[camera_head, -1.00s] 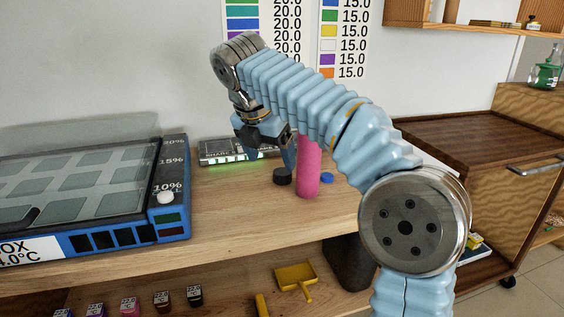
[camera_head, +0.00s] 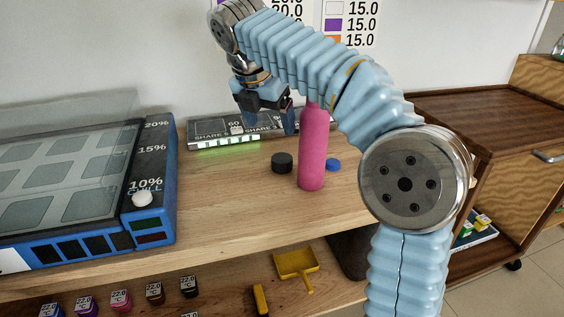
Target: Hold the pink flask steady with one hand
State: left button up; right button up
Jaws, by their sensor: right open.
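The pink flask (camera_head: 312,150) stands upright on the wooden shelf top (camera_head: 235,205). Its upper end is partly hidden behind my right arm. My right gripper (camera_head: 268,120) points down to the left of the flask's upper part, above the black cap. It is open and holds nothing that I can see. It looks apart from the flask. My left gripper is not in view.
A black cap (camera_head: 282,162) and a blue cap (camera_head: 333,165) lie beside the flask. A blue box with a clear lid (camera_head: 150,200) fills the left. A lit grey panel (camera_head: 225,140) lies along the wall. A yellow dustpan (camera_head: 297,266) lies on the lower shelf.

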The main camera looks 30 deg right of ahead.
jog(key=b, duration=0.1)
send_over(281, 159)
jog(key=s+a, duration=0.1)
jog(key=a, duration=0.1)
notch_tip(281, 159, down, 6)
jog(key=shift+s+a, duration=0.1)
jog(key=shift+s, duration=0.05)
jog(key=shift+f, duration=0.4)
jog(key=b+x, duration=0.1)
jog(key=x, duration=0.4)
jog(key=shift+d+f, duration=0.2)
jog(key=shift+f, duration=0.1)
jog(key=c, duration=1.1)
jog(key=shift+r, duration=0.15)
